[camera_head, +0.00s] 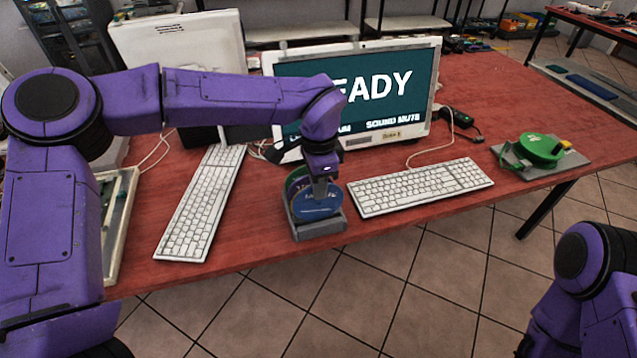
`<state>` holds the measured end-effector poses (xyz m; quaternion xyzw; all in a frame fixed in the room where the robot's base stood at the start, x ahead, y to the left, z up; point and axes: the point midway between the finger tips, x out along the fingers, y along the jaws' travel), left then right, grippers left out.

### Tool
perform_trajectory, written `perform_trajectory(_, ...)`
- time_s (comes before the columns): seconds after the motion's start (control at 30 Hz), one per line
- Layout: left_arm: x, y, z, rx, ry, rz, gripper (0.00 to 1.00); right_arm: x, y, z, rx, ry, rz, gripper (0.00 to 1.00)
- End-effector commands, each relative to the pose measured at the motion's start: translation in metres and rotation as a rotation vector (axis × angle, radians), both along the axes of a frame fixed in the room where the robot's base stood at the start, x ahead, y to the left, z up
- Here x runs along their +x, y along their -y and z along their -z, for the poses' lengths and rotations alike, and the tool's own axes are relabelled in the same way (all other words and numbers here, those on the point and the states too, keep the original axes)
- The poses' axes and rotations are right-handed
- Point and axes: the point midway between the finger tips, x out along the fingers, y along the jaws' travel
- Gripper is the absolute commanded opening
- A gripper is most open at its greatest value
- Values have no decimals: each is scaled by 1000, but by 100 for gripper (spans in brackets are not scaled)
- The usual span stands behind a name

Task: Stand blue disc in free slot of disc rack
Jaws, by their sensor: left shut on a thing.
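The grey disc rack (322,231) stands near the front edge of the red table. My left gripper (321,189) points down over it and is shut on the blue disc (315,207). The blue disc is upright at the rack, its lower edge close behind the rack's front wall. I cannot tell whether it rests on the rack's floor. A green disc (292,187) stands behind it on the left, partly hidden by the gripper and the blue disc. My right arm shows at the lower right, but its gripper is out of view.
A white keyboard (421,187) lies close to the rack's right, another (202,203) to its left. A monitor (409,95) stands behind. A green round thing on a grey plate (572,167) lies at the right. Bare table lies left of the rack.

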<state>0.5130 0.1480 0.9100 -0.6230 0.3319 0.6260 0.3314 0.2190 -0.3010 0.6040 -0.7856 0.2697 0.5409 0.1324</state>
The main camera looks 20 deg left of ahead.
Motion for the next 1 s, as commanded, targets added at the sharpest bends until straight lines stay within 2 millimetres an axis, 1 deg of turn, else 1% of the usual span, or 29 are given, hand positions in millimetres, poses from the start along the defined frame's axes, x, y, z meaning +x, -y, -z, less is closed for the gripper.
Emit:
perform_trajectory(0.03, 0, 0, 5, 0, 0, 0, 0, 0, 0, 5, 0, 0, 0, 0)
perform_trajectory(0.07, 0, 0, 6, 0, 0, 0, 0, 0, 0, 6, 0, 0, 0, 0)
perform_trajectory(0.37, 0, 0, 6, 0, 0, 0, 0, 0, 0, 6, 0, 0, 0, 0)
perform_trajectory(0.4, 0, 0, 6, 0, 0, 0, 23, 0, 0, 6, 0, 0, 0, 0)
perform_trajectory(0.43, 0, 0, 6, 0, 0, 0, 33, 0, 0, 6, 0, 0, 0, 0)
perform_trajectory(0.47, 0, 0, 6, 0, 0, 0, 40, 0, 0, 6, 0, 0, 0, 0)
perform_trajectory(0.77, 0, 0, 4, 0, 1, 0, 40, 0, 0, 6, 0, 0, 0, 0)
perform_trajectory(0.87, 1, 0, -8, 0, 5, 0, 40, 0, 0, 8, 0, 0, 0, 0)
perform_trajectory(1.0, 1, 0, -41, -1, 6, -1, 40, 0, 0, 12, 0, 0, 0, 0)
